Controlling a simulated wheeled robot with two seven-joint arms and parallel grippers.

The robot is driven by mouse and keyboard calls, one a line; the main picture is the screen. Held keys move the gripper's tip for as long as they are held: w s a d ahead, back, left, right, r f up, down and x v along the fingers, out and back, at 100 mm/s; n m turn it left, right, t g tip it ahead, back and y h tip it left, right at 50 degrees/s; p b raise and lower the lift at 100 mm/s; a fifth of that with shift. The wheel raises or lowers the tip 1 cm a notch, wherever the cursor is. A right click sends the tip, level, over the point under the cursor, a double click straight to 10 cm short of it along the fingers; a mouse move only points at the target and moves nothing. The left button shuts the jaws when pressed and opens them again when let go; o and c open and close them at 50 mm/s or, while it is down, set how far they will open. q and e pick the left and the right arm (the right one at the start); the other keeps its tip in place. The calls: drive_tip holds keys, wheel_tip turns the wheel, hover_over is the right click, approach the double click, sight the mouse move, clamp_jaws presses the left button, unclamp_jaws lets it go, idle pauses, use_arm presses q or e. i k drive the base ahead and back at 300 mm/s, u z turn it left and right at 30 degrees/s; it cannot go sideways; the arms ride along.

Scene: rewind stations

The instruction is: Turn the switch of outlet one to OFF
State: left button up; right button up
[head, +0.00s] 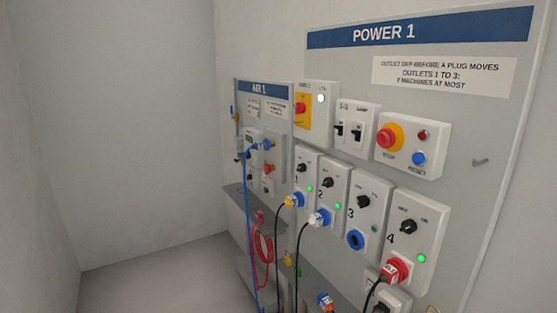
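Outlet one (305,180) is the leftmost of several light grey outlet boxes on the POWER 1 panel (460,110). Its black rotary switch (301,168) sits near the top of the box; its setting is too small to read. A green lamp (312,190) on the box is lit. Neither of my grippers is in view.
Outlet two (332,185), outlet three (368,203) and outlet four (415,235) stand close to the right. Above are a main switch (301,108), breakers (356,132) and a red stop button (386,138). The AIR 1 panel (264,88) and a coiled red hose (263,245) are left.

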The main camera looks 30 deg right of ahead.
sight(302, 168)
drive_tip(key=i, duration=3.5)
drive_tip(key=z, duration=1.85)
